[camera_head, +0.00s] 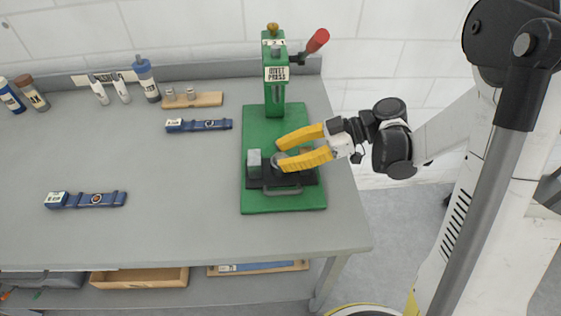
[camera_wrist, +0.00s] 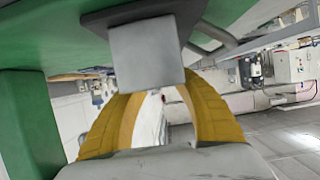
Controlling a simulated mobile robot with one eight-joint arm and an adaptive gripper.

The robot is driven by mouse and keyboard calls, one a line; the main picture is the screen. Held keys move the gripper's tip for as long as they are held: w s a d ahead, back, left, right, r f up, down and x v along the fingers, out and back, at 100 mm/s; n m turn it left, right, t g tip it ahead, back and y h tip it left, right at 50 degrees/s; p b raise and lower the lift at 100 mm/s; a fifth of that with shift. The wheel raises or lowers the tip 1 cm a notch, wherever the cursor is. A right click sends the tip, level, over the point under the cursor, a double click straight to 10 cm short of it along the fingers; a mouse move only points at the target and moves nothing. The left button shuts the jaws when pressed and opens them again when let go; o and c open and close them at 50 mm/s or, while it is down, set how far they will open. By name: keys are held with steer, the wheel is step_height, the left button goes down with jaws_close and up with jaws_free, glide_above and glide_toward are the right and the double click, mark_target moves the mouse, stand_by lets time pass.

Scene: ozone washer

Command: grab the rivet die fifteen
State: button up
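My gripper (camera_head: 279,153) has two yellow fingers spread apart over the base of the green rivet press (camera_head: 257,117). A light grey block (camera_head: 254,163) stands on a dark holder with a handle (camera_head: 283,190), just left of the fingertips. In the wrist view, the grey block (camera_wrist: 147,55) fills the space in front of the open fingers (camera_wrist: 155,100); whether they touch it I cannot tell. A small round grey part shows partly between the fingers in the head view. No mark reading fifteen is legible, so I cannot tell which part is the rivet die fifteen.
A wooden rack (camera_head: 208,100) with small metal cylinders stands behind. Two blue labelled straps (camera_head: 205,125) (camera_head: 85,200) lie on the grey bench (camera_head: 160,225). Bottles (camera_head: 147,80) line the back edge. The press lever with its red handle (camera_head: 318,40) rises behind my gripper.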

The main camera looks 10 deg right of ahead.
jaws_close()
